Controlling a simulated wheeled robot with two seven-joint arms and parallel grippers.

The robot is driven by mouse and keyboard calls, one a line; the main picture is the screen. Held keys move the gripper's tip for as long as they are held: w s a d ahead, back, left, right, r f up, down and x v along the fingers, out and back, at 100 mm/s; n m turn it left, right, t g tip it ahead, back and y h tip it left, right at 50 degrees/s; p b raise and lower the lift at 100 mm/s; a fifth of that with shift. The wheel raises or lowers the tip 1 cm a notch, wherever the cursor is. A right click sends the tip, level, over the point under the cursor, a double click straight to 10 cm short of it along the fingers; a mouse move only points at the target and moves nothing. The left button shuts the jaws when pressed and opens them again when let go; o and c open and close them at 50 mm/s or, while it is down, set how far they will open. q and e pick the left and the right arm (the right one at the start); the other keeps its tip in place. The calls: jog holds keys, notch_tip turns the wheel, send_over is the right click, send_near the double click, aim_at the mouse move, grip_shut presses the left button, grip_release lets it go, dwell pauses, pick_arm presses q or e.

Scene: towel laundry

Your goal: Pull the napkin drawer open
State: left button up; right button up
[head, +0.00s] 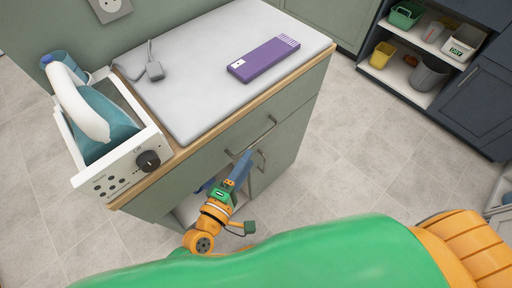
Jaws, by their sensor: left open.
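A green-grey cabinet stands in the middle of the head view. Its upper drawer front (205,166) carries a long metal bar handle (262,138) and looks flush with the cabinet. A second, smaller handle (262,160) shows just below it. My left gripper (225,175) is in front of the cabinet, below and left of the bar handle. Its blue fingers are apart, with no visible grip on the handle. A pale area behind my left wrist is partly hidden, and I cannot tell what it is. No napkin is clearly visible. My right gripper is out of view.
On the countertop lie a pale mat (200,95), a purple box (263,58) and a grey adapter (154,71). Dark shelves (400,85) stand at the right. Tiled floor lies between.

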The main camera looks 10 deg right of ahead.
aim_at(257, 141)
pick_arm(q)
jog(key=shift+n, duration=0.6)
jog(key=x, duration=0.7)
jog(key=shift+w+r, duration=0.25)
jog(key=shift+r, duration=0.1)
jog(key=shift+a+t, duration=0.1)
jog(key=shift+t, duration=0.2)
grip_shut()
